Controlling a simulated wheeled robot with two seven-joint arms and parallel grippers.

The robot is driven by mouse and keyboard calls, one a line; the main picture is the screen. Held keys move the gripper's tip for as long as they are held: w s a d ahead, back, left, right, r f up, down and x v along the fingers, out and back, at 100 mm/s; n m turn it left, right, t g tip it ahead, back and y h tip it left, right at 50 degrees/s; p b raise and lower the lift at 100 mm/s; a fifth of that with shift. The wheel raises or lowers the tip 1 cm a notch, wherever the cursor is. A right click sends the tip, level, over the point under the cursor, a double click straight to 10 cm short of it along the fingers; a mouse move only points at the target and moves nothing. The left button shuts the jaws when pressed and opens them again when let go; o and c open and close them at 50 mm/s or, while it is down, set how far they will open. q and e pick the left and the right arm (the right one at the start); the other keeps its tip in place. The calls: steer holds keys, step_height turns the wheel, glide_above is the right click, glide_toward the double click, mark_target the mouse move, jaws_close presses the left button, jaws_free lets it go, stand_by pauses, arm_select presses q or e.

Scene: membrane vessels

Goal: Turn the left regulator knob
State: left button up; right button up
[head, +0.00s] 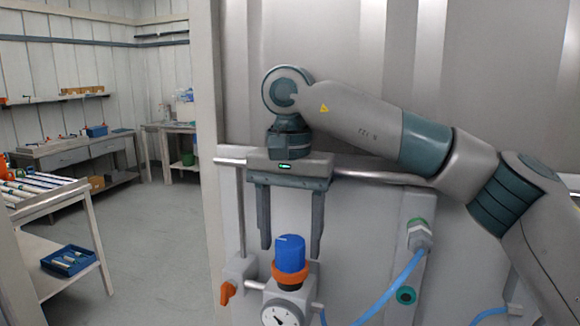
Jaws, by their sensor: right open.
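The regulator knob (291,253) is a blue cap with an orange ring (290,273) under it. It sits on top of a grey regulator body (290,292) with a round white gauge (282,315), cut by the lower picture edge. My right gripper (290,246) points down with its two fingers apart. The fingers hang to the left and right of the knob's upper part in the picture. I cannot tell whether they touch it or how they line up in depth. My left gripper is not in view.
A horizontal pipe (380,176) runs behind the gripper along a grey panel. An orange valve handle (228,292) is left of the regulator. A blue hose (405,272) hangs from a fitting (419,235) at right. Benches and a blue tray (68,261) stand far left beyond open floor.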

step_height(320, 180, up, 6)
steer(key=shift+r+b, duration=0.15)
steer(key=shift+b, duration=0.2)
step_height(320, 180, up, 3)
arm_select(q)
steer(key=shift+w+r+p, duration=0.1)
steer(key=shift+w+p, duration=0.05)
steer(key=shift+p, duration=0.4)
arm_select(e)
step_height(320, 180, up, 6)
glide_above(290, 241)
steer(key=shift+r, duration=0.1)
